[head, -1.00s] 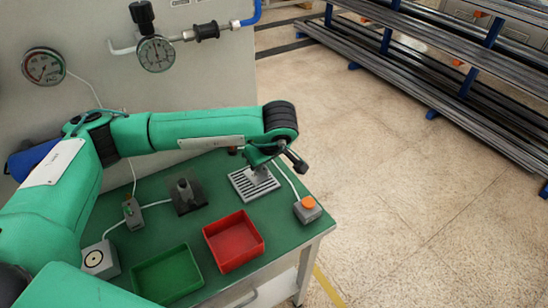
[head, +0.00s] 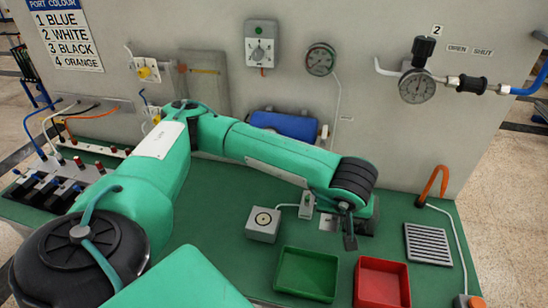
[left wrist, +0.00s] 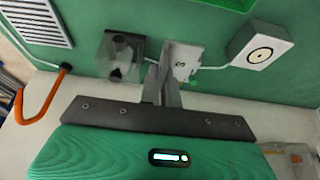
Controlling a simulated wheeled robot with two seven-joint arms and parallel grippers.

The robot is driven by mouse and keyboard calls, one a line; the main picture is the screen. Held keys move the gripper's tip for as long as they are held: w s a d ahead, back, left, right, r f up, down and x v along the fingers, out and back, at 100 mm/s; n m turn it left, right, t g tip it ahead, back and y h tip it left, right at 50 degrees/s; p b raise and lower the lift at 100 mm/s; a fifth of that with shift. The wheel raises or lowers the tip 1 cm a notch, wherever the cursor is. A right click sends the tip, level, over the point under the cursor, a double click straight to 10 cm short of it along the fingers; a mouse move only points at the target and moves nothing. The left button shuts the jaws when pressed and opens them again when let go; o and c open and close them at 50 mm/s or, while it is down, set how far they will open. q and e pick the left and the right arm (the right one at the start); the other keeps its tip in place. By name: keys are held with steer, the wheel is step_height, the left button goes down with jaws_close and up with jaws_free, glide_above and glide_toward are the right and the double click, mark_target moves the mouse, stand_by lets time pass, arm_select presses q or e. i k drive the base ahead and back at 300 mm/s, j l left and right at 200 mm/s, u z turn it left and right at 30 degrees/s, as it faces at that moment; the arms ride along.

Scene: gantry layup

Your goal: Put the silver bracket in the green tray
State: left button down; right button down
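The silver bracket (head: 328,223) shows in the head view as a small pale plate with a dark mark, just left of my left gripper (head: 348,238). In the left wrist view the bracket (left wrist: 186,60) is a light plate spreading right from the fingertips. The left gripper (left wrist: 160,82) appears shut on its edge, above the bench; the exact grip is partly hidden. The green tray (head: 280,272) lies in front and to the left of this gripper, and its edge shows at the top of the wrist view (left wrist: 215,4). My right gripper is not in view.
A red tray (head: 382,260) stands right of the green one. A slotted grey plate (head: 428,243) and orange hook (head: 432,184) are farther right. A grey box with a round target (head: 263,223) and a cabled fitting (head: 306,206) stand left. A dark block with a post (left wrist: 120,55) is close by.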

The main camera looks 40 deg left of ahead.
mark_target(307, 276)
steer(key=u, duration=0.4)
steer(key=l+u, duration=0.1)
steer(key=u, duration=0.25)
steer(key=l+u, duration=0.1)
steer(key=u, duration=0.3)
steer(key=i+l+u, duration=0.1)
steer(key=u, duration=0.25)
steer(key=l+u, duration=0.15)
steer(key=l, duration=1)
steer(key=k, duration=0.05)
